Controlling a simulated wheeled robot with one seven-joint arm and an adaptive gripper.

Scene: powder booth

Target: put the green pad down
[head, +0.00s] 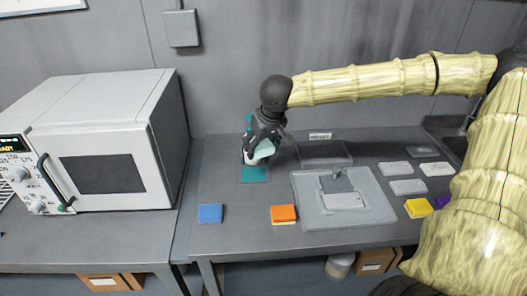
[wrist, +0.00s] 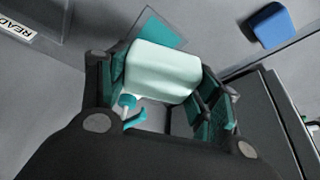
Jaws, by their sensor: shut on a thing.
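My gripper (head: 261,155) is shut on the pale green pad (wrist: 163,72), which sits between the two fingers in the wrist view. In the head view the pad (head: 264,150) shows partly behind the dark fingers, tilted. It appears held above the bench, over or close to a flat teal square (head: 255,175). The teal square (wrist: 158,30) also shows past the pad in the wrist view, partly covered by it. The exact gap between pad and bench cannot be told.
A blue pad (head: 211,213) and an orange pad (head: 284,213) lie near the bench's front edge. A grey tray-like fixture (head: 310,215) stands right of centre. Grey pads (head: 408,187) and a yellow pad (head: 418,208) lie farther right. A white oven (head: 95,140) stands at left.

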